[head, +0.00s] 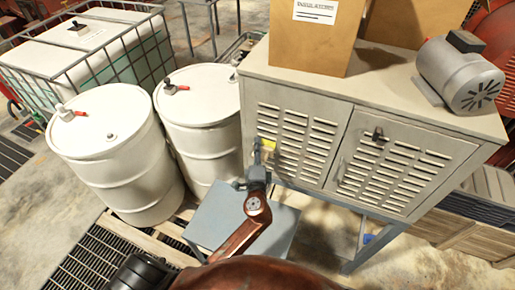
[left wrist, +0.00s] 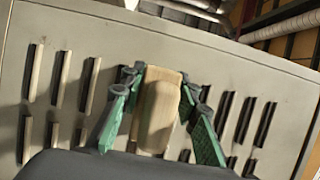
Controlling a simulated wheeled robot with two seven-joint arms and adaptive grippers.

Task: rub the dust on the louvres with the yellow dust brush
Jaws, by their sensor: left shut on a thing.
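The louvres (head: 301,140) are rows of slots in the left door of a grey-beige cabinet, and they also show in the left wrist view (left wrist: 88,85). My left gripper (head: 257,150) is in front of that door, near its left side. The yellow dust brush (head: 268,145) shows as a small yellow patch at the fingertips, against or very close to the louvres. In the left wrist view the green fingers are shut on its pale wooden handle (left wrist: 157,112). The bristles are hidden there, so contact cannot be told. I cannot make out dust. My right gripper is not in view.
A second louvred door with a dark latch (head: 376,135) is to the right. Cardboard boxes (head: 318,40) and a grey motor (head: 460,75) stand on the cabinet. White drums (head: 115,150) stand close at left. A blue-grey surface (head: 220,215) lies below my arm.

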